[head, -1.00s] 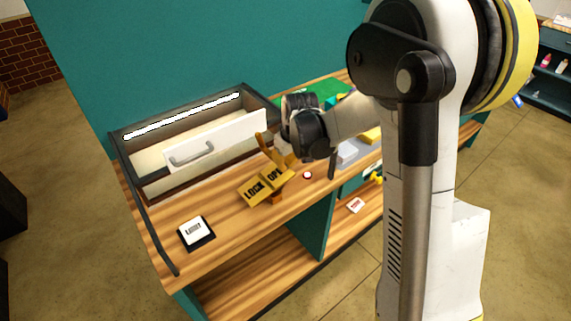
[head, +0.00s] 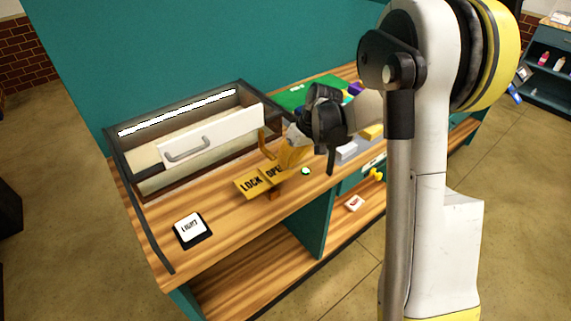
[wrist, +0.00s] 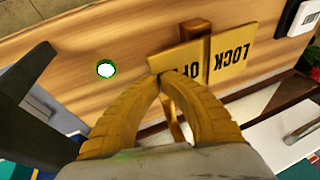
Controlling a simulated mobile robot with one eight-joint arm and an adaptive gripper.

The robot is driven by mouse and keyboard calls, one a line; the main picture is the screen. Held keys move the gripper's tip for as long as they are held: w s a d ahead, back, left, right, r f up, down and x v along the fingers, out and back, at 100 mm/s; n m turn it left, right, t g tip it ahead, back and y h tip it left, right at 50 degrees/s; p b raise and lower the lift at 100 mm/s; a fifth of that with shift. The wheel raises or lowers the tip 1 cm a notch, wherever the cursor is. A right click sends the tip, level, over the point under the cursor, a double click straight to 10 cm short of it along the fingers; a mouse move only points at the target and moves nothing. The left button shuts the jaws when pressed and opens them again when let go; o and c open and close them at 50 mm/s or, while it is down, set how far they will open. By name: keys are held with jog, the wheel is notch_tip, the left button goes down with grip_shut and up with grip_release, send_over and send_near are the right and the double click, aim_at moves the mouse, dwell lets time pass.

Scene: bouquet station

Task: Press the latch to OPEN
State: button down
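The latch is a yellow two-plate rocker on the wooden top, with a LOCK plate (head: 249,186) and an OPEN plate (head: 271,174). In the wrist view the LOCK plate (wrist: 234,52) is clear, while the OPEN plate (wrist: 181,60) is partly covered by my fingers. My gripper (head: 284,170) is over the OPEN end, its yellow fingertips together and empty. In the wrist view the tips (wrist: 160,78) meet at the OPEN plate's edge and seem to touch it. A small round indicator (wrist: 106,69) beside the latch is white with a green rim.
A white drawer front with a grey handle (head: 187,150) stands behind the latch in a dark-framed case (head: 115,150). A white LIGHT button (head: 190,228) sits at the front left. A green mat (head: 300,94) and coloured blocks lie beyond my gripper.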

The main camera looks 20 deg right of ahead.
jog(key=shift+d+f+y+b, duration=0.15)
jog(key=shift+f+y+b, duration=0.15)
jog(key=shift+f+y, duration=0.25)
jog(key=shift+f, duration=0.25)
